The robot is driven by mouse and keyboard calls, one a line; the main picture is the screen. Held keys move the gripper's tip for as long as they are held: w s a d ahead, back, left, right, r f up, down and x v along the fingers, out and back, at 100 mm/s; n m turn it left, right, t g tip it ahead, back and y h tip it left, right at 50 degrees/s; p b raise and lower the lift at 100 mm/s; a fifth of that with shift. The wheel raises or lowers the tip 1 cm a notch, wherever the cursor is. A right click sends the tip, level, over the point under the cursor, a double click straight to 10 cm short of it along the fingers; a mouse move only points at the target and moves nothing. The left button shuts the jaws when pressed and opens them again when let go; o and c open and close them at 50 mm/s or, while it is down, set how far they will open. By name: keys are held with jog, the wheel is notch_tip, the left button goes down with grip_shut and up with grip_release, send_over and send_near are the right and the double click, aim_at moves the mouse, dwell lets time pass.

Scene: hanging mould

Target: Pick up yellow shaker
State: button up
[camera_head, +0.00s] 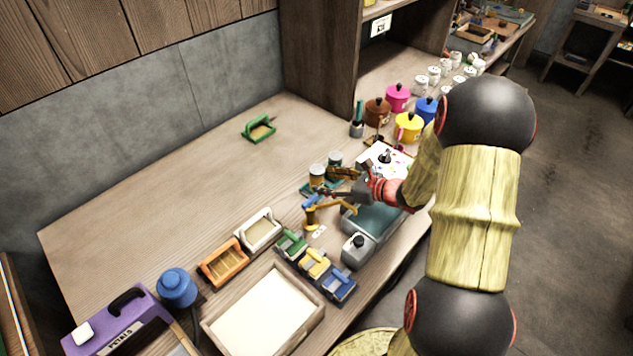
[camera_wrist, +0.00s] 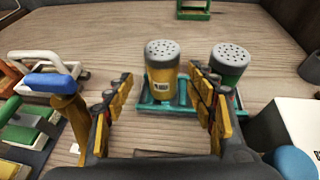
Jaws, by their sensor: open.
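The yellow shaker (camera_wrist: 161,82) stands upright in a teal holder (camera_wrist: 146,117), with its grey perforated lid up. It also shows in the head view (camera_head: 318,177). A green shaker (camera_wrist: 230,68) stands to its right in the wrist view and behind it in the head view (camera_head: 335,160). My gripper (camera_wrist: 160,88) is open and empty. Its two fingers appear on either side of the yellow shaker in the wrist view, with the right finger in front of the gap between the shakers. I cannot tell whether the fingertips reach around it. In the head view my gripper (camera_head: 333,184) is close to the shaker.
A blue-topped tool with an amber handle (camera_wrist: 70,105) stands close to my left finger. A white box (camera_wrist: 290,122) is at the right. Several coloured pots, including a yellow pot (camera_head: 408,127), stand at the back right. The table's far left is mostly clear.

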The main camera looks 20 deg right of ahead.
aim_at(316, 178)
jog(key=b+x, duration=0.2)
jog(key=x, duration=0.3)
jog(key=shift+w+d+f, duration=0.1)
jog(key=shift+w+f, duration=0.05)
jog(key=c, duration=1.3)
